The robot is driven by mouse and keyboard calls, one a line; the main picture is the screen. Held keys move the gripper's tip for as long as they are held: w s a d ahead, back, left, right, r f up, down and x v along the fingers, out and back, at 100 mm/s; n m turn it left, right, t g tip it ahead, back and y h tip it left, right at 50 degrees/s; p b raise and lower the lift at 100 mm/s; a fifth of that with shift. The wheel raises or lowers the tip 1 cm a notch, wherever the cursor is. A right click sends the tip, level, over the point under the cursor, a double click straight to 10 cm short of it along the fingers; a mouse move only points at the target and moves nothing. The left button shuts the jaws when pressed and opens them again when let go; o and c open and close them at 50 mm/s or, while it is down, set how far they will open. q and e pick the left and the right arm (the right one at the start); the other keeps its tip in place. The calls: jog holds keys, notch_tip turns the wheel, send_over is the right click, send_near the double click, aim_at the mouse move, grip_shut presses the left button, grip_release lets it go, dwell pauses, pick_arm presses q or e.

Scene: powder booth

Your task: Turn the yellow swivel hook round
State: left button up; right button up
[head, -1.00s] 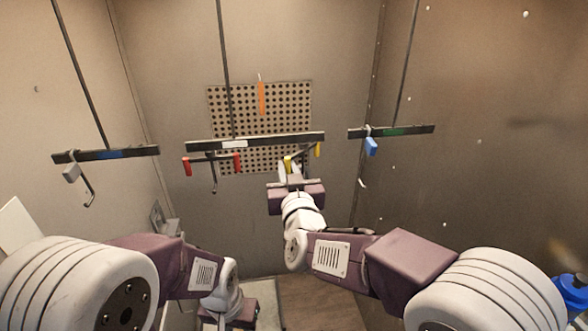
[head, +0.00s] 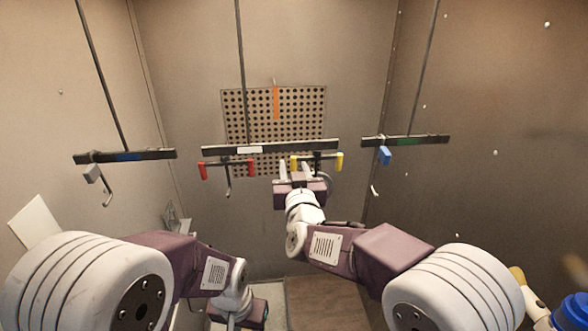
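The yellow swivel hook hangs under the right part of the middle bar (head: 270,147). Its crosspiece has a yellow left end (head: 295,163) and a yellow right end (head: 339,161), and lies roughly parallel to the bar. My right gripper (head: 295,171) is just below the left yellow end, its pale fingers apart on either side of it. I cannot tell whether either finger touches it. My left gripper (head: 238,318) is low at the bottom, pointing down, and its fingertips are not clear.
A red-ended hook (head: 228,167) hangs left of the yellow one on the same bar. An orange strip (head: 276,101) is in front of the perforated panel (head: 243,113). Side bars carry a grey block (head: 91,173) and a blue block (head: 384,155).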

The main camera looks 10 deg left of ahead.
jog(key=shift+s, duration=0.1)
jog(key=b+v, duration=0.1)
jog(key=v, duration=0.8)
jog(key=shift+b, duration=0.3)
jog(key=w+d+f+m+h+b, duration=0.25)
jog(key=d+f, duration=0.25)
jog(key=d, duration=0.4)
jog(key=w+d+f+m+h+b, duration=0.1)
jog(key=w+d+f+h+b, duration=0.25)
jog(key=d, duration=0.65)
jog(key=s+d+f+g+b, duration=0.1)
jog(key=d+f+g, duration=0.25)
jog(key=f, duration=0.35)
jog(key=s+d+f+g+b, duration=0.2)
jog(key=d+f, duration=0.2)
jog(key=f, duration=0.3)
jog(key=s+f+g, duration=0.5)
jog(key=s+f, duration=0.2)
jog(key=s, duration=0.4)
jog(key=s+d+f+g, duration=0.1)
jog(key=s+f+g, duration=0.4)
jog(key=s+f, duration=0.3)
jog(key=s, duration=0.3)
jog(key=shift+y, duration=0.3)
